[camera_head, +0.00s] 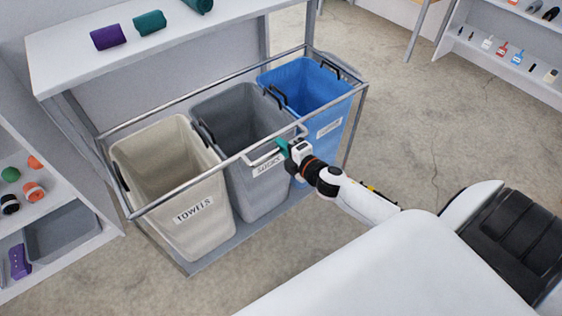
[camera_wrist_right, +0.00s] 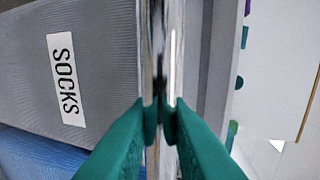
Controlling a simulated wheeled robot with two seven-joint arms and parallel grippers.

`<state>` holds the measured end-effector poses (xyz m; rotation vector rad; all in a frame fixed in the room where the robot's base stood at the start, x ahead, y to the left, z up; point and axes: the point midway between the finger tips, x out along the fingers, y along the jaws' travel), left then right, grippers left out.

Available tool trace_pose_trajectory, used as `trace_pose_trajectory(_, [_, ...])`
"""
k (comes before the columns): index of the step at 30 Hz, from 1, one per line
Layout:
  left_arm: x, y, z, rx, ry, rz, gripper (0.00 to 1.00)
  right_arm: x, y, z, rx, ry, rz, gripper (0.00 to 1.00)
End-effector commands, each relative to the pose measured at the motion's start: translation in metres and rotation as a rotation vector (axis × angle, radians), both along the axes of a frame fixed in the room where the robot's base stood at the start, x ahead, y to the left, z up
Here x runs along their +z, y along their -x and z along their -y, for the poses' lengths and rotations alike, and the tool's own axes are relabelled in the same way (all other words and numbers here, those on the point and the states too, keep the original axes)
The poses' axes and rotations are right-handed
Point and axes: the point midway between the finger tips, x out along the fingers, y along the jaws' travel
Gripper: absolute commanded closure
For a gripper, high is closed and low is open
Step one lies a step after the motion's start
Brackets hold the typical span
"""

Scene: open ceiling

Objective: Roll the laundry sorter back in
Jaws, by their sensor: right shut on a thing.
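The laundry sorter is a metal frame (camera_head: 196,197) holding a cream bin (camera_head: 180,160) labelled TOWELS, a grey bin (camera_head: 243,185) labelled SOCKS and a blue bin (camera_head: 310,90). It stands in front of a white shelf unit, its back edge partly under the top shelf. My right gripper (camera_head: 283,147) is at the front rail's handle by the grey bin. In the right wrist view its teal fingers (camera_wrist_right: 160,118) are shut on the shiny metal bar (camera_wrist_right: 160,50), with the SOCKS label (camera_wrist_right: 67,78) beside it. My left gripper is not in view.
Rolled cloths (camera_head: 109,36) lie on the white top shelf (camera_head: 70,60) above the sorter. A side shelf (camera_head: 55,190) with small items and a grey tray (camera_head: 62,232) stands close at the left. Open concrete floor (camera_head: 405,130) lies to the right.

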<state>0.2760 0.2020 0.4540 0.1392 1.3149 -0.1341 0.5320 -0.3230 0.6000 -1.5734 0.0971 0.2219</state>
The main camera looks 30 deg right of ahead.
Motion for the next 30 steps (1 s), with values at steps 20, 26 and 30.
trace_pose_trajectory(20, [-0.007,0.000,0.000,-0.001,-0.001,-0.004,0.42,0.001,-0.053,-0.004,-0.001,-0.001,0.001,1.00])
trace_pose_trajectory(26, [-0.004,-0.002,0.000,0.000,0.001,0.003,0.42,0.000,-0.055,-0.004,-0.001,-0.001,-0.001,1.00])
trace_pose_trajectory(30, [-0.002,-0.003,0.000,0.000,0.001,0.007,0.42,-0.001,-0.055,-0.004,-0.001,-0.001,-0.001,1.00])
